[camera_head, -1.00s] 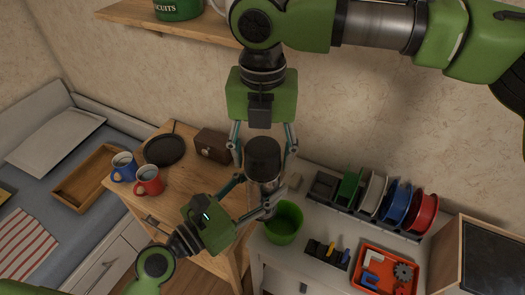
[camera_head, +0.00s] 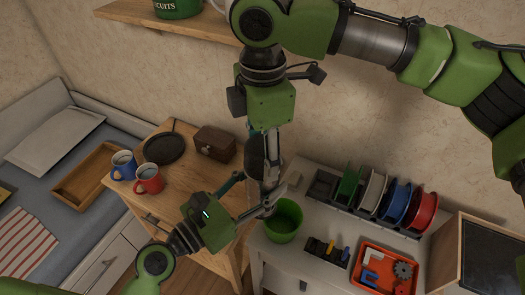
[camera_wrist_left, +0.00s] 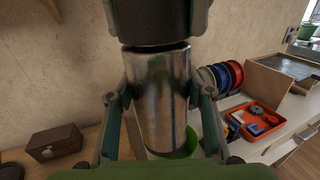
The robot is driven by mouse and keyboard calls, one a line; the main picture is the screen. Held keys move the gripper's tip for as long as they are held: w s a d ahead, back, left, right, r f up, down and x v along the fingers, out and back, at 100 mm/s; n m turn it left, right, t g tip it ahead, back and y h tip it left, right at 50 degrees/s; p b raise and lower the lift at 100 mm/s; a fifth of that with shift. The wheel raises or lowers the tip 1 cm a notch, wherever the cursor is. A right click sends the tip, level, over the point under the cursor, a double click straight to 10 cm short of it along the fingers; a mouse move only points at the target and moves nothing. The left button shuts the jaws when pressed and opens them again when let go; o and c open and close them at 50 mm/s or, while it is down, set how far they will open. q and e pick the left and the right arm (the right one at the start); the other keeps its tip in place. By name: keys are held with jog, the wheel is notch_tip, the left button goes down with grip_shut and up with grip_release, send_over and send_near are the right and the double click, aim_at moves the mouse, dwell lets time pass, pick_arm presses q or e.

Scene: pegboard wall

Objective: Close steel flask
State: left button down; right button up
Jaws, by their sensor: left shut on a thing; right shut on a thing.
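The steel flask's shiny metal body (camera_wrist_left: 160,100) stands upright in the left wrist view. My left gripper (camera_head: 256,196) is shut around it from the side; its two fingers also show on either side in the left wrist view (camera_wrist_left: 160,112). The flask's dark cap (camera_wrist_left: 155,22) sits at the top of the body, with a thin dark line between them; I cannot tell if it is seated fully. My right gripper (camera_head: 265,160) comes from above and is shut on the cap, which its fingers mostly hide in the head view (camera_head: 253,150).
A green bin (camera_head: 283,224) is below the flask, on the white cabinet with spools (camera_head: 372,193) and a red-orange tray (camera_head: 381,282). A wooden table at left holds two mugs (camera_head: 148,180), a black pan (camera_head: 163,148) and a brown box (camera_head: 214,143). A shelf is above.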

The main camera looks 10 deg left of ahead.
jog(key=m, duration=1)
jog(key=shift+a, duration=0.1)
jog(key=m, duration=0.9)
jog(key=o, duration=1.2)
jog(key=shift+r, duration=0.1)
jog(key=shift+r, duration=2.15)
